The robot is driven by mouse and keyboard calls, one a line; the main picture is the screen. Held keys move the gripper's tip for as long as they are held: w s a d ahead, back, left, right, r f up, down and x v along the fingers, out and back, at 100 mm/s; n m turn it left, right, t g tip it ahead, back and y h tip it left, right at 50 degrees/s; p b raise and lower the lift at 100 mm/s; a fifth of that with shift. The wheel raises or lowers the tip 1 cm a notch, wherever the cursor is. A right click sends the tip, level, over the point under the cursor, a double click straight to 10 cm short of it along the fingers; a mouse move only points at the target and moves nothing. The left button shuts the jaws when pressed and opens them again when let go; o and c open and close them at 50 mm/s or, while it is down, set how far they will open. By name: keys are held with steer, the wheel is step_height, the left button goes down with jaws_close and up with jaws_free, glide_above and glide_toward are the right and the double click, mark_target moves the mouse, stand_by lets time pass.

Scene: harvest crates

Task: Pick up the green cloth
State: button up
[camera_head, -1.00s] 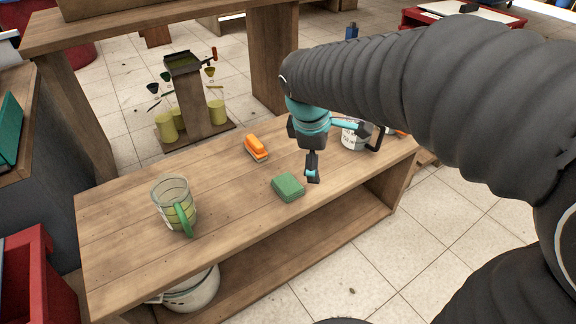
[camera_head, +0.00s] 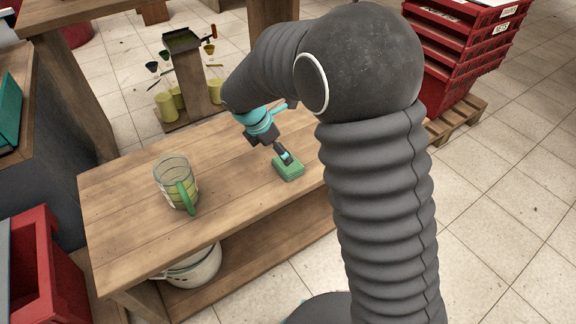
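The green cloth (camera_head: 289,172) is a small folded block lying on the wooden table top, right of the glass mug. My gripper (camera_head: 286,158) points down at it from the upper left, with its fingertips at or just over the cloth's top. Only part of the fingers shows, and I cannot tell whether they are open or shut, or whether they touch the cloth.
A glass mug with a green handle (camera_head: 177,184) stands left on the wooden table (camera_head: 130,217). A white pot (camera_head: 193,268) sits on the shelf below. Red crates (camera_head: 455,50) are stacked at the back right. My arm covers the table's right end.

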steer(key=shift+x, duration=3.65)
steer(key=shift+s, duration=0.1)
steer(key=c, duration=0.8)
